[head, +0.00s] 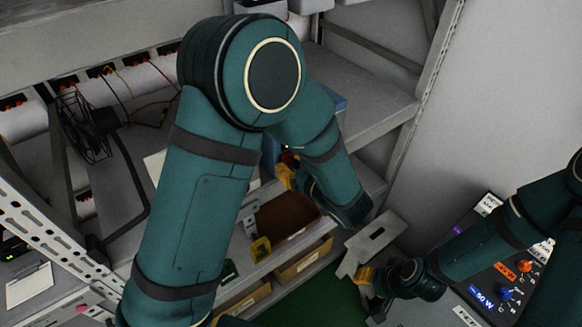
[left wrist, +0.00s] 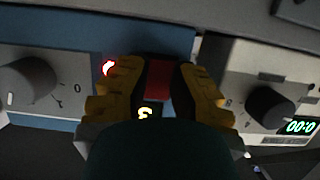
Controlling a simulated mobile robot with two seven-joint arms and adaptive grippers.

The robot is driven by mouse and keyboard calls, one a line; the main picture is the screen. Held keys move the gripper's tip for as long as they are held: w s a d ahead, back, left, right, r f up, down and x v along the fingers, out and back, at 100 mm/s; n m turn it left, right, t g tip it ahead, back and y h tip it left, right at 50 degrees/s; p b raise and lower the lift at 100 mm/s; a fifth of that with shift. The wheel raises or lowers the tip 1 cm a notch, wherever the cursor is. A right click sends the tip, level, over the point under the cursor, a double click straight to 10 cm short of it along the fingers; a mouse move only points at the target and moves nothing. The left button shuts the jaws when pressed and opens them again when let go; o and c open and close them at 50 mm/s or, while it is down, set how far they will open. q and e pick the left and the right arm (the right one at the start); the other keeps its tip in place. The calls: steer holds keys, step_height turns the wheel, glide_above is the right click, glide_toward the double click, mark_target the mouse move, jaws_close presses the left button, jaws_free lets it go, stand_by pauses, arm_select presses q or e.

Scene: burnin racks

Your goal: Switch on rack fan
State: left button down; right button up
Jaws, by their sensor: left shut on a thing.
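My left gripper (left wrist: 158,84) has its yellow fingers on either side of a dark red part (left wrist: 158,76), which looks like a rocker switch, on a blue-fronted unit (left wrist: 70,52). The fingers are shut on it. A red light (left wrist: 108,68) glows just left of them, and a lit digit shows below. In the head view my left gripper (head: 287,172) is mostly hidden behind its own arm, beside the blue unit at the shelf. The fan itself cannot be made out.
Left of the switch is a grey knob (left wrist: 28,82). A pale unit with a black knob (left wrist: 270,107) and green display is at the right. A control panel (head: 503,268) with coloured knobs stands at lower right.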

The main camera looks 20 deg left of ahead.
arm_select(q)
steer(key=shift+a+f+t+y+b, duration=0.1)
steer(key=shift+f+t+y+b, duration=0.1)
steer(key=shift+t+y+b, duration=0.4)
steer(key=shift+r, duration=0.1)
steer(key=c, duration=0.7)
jaws_free()
steer(key=shift+w+a, duration=0.1)
steer(key=shift+c, duration=0.2)
steer(key=v, duration=1.2)
